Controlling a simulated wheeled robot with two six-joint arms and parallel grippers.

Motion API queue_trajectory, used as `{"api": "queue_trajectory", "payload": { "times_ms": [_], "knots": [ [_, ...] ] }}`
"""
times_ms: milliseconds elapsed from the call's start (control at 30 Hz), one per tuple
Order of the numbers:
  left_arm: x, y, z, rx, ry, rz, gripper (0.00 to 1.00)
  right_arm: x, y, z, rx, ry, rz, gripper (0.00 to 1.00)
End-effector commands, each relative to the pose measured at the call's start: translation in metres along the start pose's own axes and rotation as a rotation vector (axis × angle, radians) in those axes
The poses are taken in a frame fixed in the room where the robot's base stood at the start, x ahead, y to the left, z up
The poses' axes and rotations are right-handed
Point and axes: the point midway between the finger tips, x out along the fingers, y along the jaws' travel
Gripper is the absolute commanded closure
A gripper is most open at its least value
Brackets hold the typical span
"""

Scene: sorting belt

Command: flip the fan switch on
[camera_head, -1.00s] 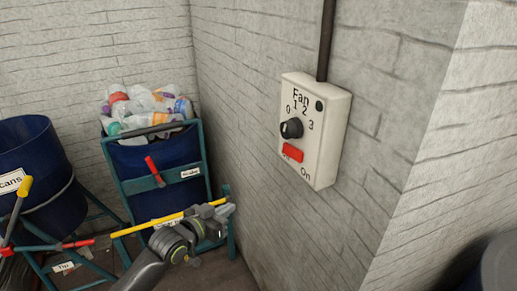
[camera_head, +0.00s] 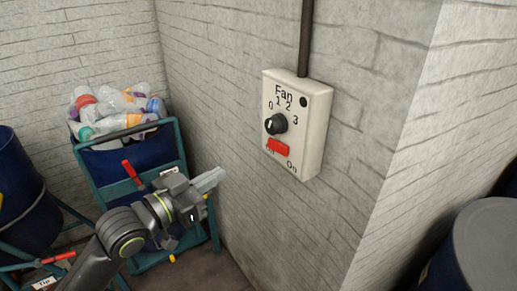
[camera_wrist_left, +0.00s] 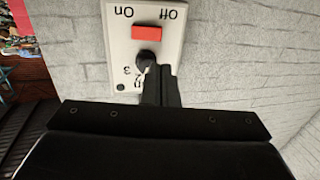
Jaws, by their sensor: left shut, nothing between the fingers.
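The white fan box (camera_head: 312,135) is fixed to the brick wall, with a black knob (camera_head: 276,124) and a red switch (camera_head: 278,147) below it. "Off" and "On" are printed under the switch, and I cannot tell which way it is tipped. My left gripper (camera_head: 212,179) is shut and empty, left of and lower than the box. In the left wrist view the box (camera_wrist_left: 174,50) appears upside down. There the red switch (camera_wrist_left: 146,33) lies beyond the shut fingers (camera_wrist_left: 161,85), which overlap the dial numbers beside the knob (camera_wrist_left: 147,61). My right gripper is out of view.
A dark conduit (camera_head: 306,38) runs up from the box. A blue bin (camera_head: 130,155) of plastic bottles in a teal frame stands behind my left arm. Another blue bin (camera_head: 22,190) is at far left. A wall corner and a dark drum (camera_head: 492,245) are at right.

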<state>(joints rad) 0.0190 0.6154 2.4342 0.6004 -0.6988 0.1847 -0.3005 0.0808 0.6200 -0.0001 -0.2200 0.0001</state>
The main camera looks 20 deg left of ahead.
Motion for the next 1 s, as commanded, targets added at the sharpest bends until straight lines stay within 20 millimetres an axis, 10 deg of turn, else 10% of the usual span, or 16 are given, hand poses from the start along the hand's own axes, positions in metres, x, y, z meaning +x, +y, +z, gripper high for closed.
{"api": "queue_trajectory", "payload": {
  "times_ms": [1000],
  "knots": [
    [0.132,0.0,-0.002,-0.003,0.0,0.0,1.0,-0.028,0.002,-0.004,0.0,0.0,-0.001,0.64]
  ]
}}
